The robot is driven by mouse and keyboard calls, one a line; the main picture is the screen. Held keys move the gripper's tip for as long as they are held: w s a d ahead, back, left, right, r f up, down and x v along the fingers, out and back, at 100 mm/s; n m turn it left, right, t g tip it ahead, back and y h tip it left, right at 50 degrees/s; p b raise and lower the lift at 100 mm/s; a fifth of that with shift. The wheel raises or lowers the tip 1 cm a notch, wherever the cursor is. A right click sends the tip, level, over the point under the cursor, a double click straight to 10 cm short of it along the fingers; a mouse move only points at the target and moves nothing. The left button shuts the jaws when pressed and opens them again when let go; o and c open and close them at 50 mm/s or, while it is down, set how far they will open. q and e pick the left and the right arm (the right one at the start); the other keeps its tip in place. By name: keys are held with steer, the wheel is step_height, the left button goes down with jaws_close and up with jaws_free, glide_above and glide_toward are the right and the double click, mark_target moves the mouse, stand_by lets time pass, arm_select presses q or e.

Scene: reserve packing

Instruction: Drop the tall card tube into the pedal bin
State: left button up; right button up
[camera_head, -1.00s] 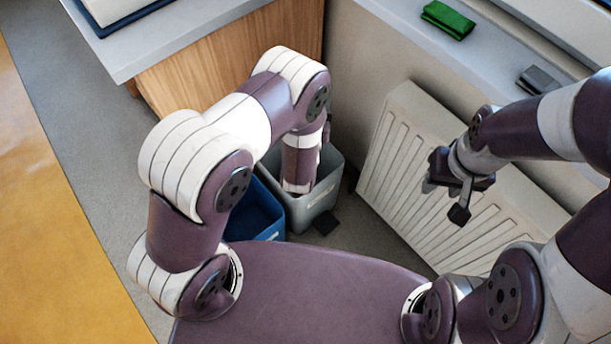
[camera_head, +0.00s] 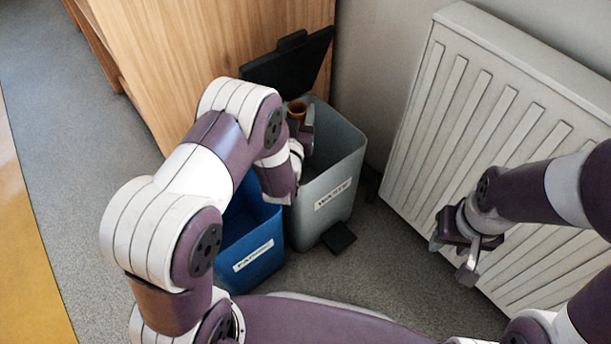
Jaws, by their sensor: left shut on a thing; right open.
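The pedal bin (camera_head: 335,222) is grey with a label that seems to read "WASTE". Its dark lid (camera_head: 300,62) stands open at the back, and its pedal (camera_head: 339,238) shows at the front. My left gripper (camera_head: 302,122) is at the bin's mouth, partly hidden by my own wrist. It is shut on the brown card tube (camera_head: 297,107), of which only the round upper end shows. The tube's lower part is hidden, so I cannot tell how deep it reaches. My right gripper (camera_head: 464,248) is open and empty, in front of the radiator.
A blue bin (camera_head: 250,262) with a label that seems to read "PAPER" stands left of the grey bin, partly behind my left arm. A wooden cabinet (camera_head: 215,50) is behind them. A white radiator (camera_head: 490,130) is at the right. Grey floor (camera_head: 375,260) is clear in front.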

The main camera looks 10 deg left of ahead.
arm_select(q)
step_height(320, 180, down, 4)
steer(key=b, duration=0.3)
steer(key=shift+f, duration=0.25)
steer(key=shift+r, duration=0.1)
steer(key=o, duration=1.1)
step_height(320, 180, up, 8)
steer(key=p, duration=0.7)
steer(key=shift+h, duration=0.3)
steer(key=s+d+r+p, duration=0.1)
steer(key=d+r+p, duration=0.1)
steer(key=r+p, duration=0.5)
steer(key=s+d+r+p, duration=0.1)
steer(key=d+r+p, duration=0.1)
steer(key=r+p, duration=0.6)
steer(key=s+d+r+p, duration=0.2)
steer(key=r+p, duration=0.6)
steer(key=p, duration=0.6)
steer(key=shift+d, duration=0.1)
